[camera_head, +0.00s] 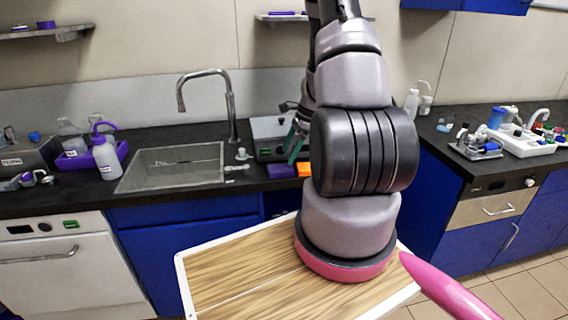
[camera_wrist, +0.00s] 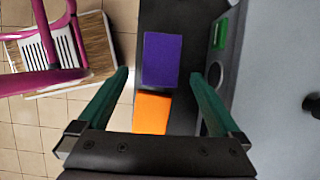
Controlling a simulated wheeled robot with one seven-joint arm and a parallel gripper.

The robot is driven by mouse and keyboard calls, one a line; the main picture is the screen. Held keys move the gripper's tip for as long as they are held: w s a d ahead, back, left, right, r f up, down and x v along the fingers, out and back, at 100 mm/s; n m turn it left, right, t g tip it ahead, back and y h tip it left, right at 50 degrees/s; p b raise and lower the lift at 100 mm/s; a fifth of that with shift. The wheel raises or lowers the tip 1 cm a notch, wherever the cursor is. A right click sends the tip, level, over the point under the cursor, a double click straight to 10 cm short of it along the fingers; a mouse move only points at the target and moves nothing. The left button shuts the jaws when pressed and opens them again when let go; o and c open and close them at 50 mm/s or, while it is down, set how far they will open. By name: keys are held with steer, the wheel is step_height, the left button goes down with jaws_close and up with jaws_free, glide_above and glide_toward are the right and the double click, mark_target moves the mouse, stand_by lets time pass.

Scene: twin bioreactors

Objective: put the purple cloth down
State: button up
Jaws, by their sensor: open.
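The purple cloth (camera_wrist: 161,60) lies flat on the dark counter in the wrist view, ahead of and between my fingertips. In the head view it shows small (camera_head: 281,171), partly hidden by my arm. My gripper (camera_wrist: 160,78) has green fingers spread wide apart, with nothing held between them. In the head view one green finger of my gripper (camera_head: 297,142) shows just left of my arm, above the counter near the cloth. An orange cloth (camera_wrist: 152,113) lies beside the purple one, closer to my gripper's base in the wrist view.
A grey device with a green display (camera_wrist: 221,33) stands right beside the cloths. The sink (camera_head: 175,167) with its tall tap is to the left. A purple tray of bottles (camera_head: 92,157) is farther left. A labware rack (camera_head: 522,139) stands on the right counter.

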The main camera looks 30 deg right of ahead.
steer(key=w+v, duration=0.1)
steer(key=v, duration=0.5)
step_height(320, 180, up, 12)
steer(key=n+t, duration=0.1)
steer(key=n, duration=0.3)
glide_above(281, 170)
steer(key=s+a+r+n+t, duration=0.1)
steer(key=s+a+r+n, duration=0.25)
steer(key=r, duration=0.35)
steer(key=s+a+r+n+t+h, duration=0.1)
steer(key=s+a+r+n+t, duration=0.1)
steer(key=s+a+r+n, duration=0.2)
steer(key=s+a+r+n+t+h, duration=0.1)
steer(key=s+a+r+n, duration=0.4)
steer(key=s+r, duration=0.5)
steer(key=shift+s+n+t, duration=0.35)
steer(key=shift+s+t, duration=0.05)
steer(key=shift+t, duration=0.1)
steer(key=shift+a, duration=0.1)
